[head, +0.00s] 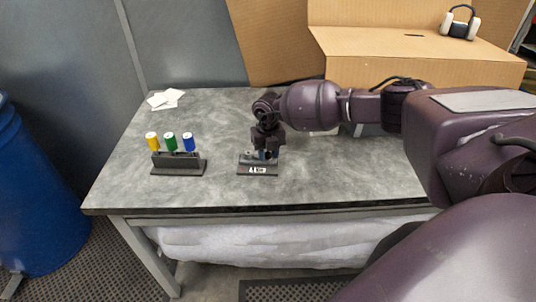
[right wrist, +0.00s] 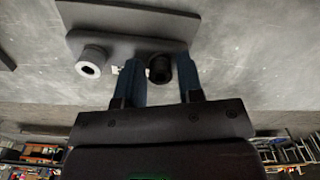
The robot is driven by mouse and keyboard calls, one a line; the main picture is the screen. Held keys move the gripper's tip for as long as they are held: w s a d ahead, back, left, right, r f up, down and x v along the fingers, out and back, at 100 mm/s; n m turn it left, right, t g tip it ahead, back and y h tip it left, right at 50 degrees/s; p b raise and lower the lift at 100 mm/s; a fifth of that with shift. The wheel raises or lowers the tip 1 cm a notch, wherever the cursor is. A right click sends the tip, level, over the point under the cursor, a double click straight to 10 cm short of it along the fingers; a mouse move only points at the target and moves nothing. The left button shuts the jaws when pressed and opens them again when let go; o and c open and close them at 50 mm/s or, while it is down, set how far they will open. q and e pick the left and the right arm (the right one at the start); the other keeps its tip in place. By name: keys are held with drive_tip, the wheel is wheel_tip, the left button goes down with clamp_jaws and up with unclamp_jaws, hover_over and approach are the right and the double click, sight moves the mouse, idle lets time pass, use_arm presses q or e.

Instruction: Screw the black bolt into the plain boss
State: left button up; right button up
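My right gripper (head: 266,152) points down at a small dark fixture (head: 243,170) on the grey table. In the right wrist view its two blue fingers (right wrist: 160,78) stand close on either side of the black bolt (right wrist: 160,69), apparently touching it. The bolt is a short dark cylinder with a recessed end; whether it sits in a boss is hidden. Beside it, to the left in that view, the plain boss (right wrist: 90,61) shows as a dark cylinder with a pale ring face and a hole. My left gripper is not in view.
A dark rack (head: 178,168) with yellow (head: 152,141), green (head: 170,142) and blue (head: 188,142) pieces stands left of the fixture. White papers (head: 165,98) lie at the back left. Cardboard boxes (head: 400,50) are behind the table. The table front between the two stands is clear.

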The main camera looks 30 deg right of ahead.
drive_tip(key=shift+n, duration=0.4)
drive_tip(key=n+b, duration=0.1)
drive_tip(key=n, duration=0.2)
drive_tip(key=shift+f, duration=0.1)
drive_tip(key=shift+n+b, duration=0.35)
drive_tip(key=shift+n, duration=0.45)
